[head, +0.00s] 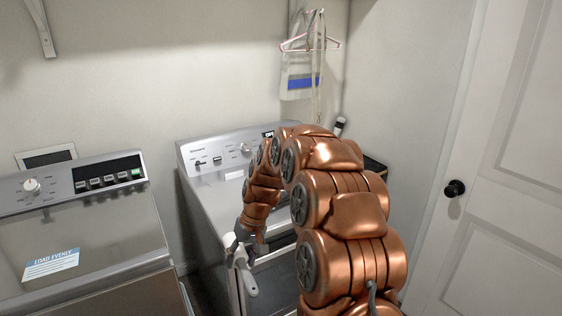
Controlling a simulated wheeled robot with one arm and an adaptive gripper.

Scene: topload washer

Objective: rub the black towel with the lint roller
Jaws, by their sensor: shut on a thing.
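My gripper (238,246) is low in front of the middle machine, with its fingers shut on a white lint roller (248,281). The roller's pale handle hangs down below the fingers; the fingers hide part of its head. I cannot make out the black towel for certain. A dark surface (376,169) shows behind my arm at the right of the middle machine, and I cannot tell whether it is the towel. My copper arm hides much of that area.
The middle machine (205,170) has a control panel at its back. A washer (90,235) with a "load evenly" label stands at left. Hangers and a bag (301,75) hang on the wall. A white door (510,190) is at right.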

